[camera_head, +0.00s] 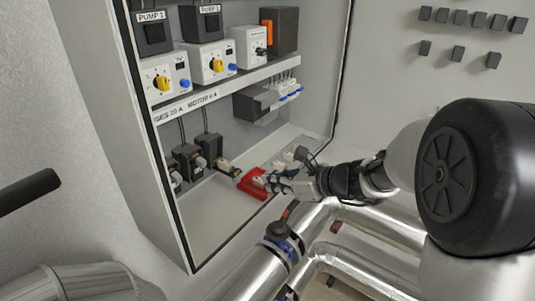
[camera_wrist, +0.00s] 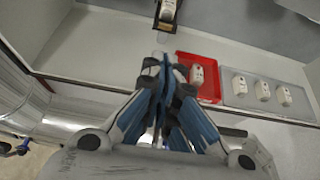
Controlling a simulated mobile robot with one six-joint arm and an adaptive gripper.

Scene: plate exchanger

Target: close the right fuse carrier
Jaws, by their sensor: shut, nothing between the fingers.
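The right fuse carrier (camera_head: 228,168) hangs tilted outward from the row of fuse holders in the cabinet, with a pale fuse in it. In the wrist view the carrier (camera_wrist: 168,14) shows at the top edge, partly cut off, with a white fuse in its dark frame. My gripper (camera_head: 268,182) is shut and empty, to the right of the open carrier and over the cabinet floor near the red tray. In the wrist view its fingertips (camera_wrist: 166,66) point towards the carrier, apart from it.
A red tray (camera_wrist: 207,91) with a white fuse lies just right of my fingers. A grey tray (camera_wrist: 244,99) with several white fuses stands beside it. The cabinet's front edge and shiny pipes (camera_head: 325,215) lie below my arm.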

